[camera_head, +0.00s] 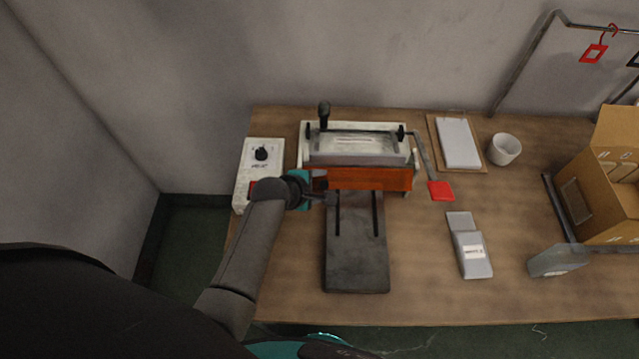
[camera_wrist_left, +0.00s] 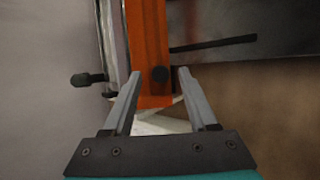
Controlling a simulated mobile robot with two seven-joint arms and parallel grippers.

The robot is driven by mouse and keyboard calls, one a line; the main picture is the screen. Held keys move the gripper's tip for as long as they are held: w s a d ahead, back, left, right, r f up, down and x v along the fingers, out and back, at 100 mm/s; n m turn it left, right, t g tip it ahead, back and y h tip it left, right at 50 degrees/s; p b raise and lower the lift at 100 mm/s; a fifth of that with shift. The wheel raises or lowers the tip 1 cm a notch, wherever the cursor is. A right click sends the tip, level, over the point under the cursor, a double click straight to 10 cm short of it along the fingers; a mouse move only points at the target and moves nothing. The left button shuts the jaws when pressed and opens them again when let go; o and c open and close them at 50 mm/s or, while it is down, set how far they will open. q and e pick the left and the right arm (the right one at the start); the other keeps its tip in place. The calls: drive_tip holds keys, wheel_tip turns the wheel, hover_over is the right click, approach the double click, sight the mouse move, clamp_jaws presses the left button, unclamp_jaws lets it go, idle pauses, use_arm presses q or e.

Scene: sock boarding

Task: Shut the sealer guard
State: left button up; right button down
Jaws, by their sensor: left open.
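The sealer (camera_head: 355,140) stands at the back of the table, with a pale body and a black upright handle (camera_head: 324,114). An orange guard (camera_head: 370,178) runs across its front. My left gripper (camera_head: 326,190) is at the guard's left end. My right gripper is not in view.
A dark slotted plate (camera_head: 357,265) extends in front of the sealer. A white control box (camera_head: 260,165) stands left. To the right are a red tag (camera_head: 441,190), a clipboard (camera_head: 459,143), a white cup (camera_head: 505,149), grey packets (camera_head: 472,253) and a cardboard box (camera_head: 600,190).

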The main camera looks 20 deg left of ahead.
use_arm(q)
clamp_jaws()
idle(0.3)
idle(0.3)
drive_tip(key=shift+f+t+b, duration=0.55)
drive_tip(key=shift+t+b, duration=0.05)
drive_tip(key=shift+b, duration=0.4)
drive_tip(key=f+m+t+b, duration=0.1)
drive_tip(key=t+b, duration=0.1)
drive_tip(key=b, duration=0.4)
drive_tip(key=w+f+t+b, duration=0.1)
drive_tip(key=f+t+b, duration=0.1)
drive_tip(key=b, duration=0.4)
drive_tip(key=f+m+t+b, duration=0.1)
drive_tip(key=t+b, duration=0.2)
drive_tip(key=b, duration=0.3)
drive_tip(key=shift+w+a+f+m+t+y, duration=0.15)
drive_tip(key=shift+w+a+m+t+y, duration=0.05)
drive_tip(key=shift+m+t+y, duration=0.1)
drive_tip(key=shift+w+t+b, duration=0.1)
drive_tip(key=shift+t+b, duration=0.4)
drive_tip(key=shift+b, duration=0.8)
drive_tip(key=shift+a, duration=0.1)
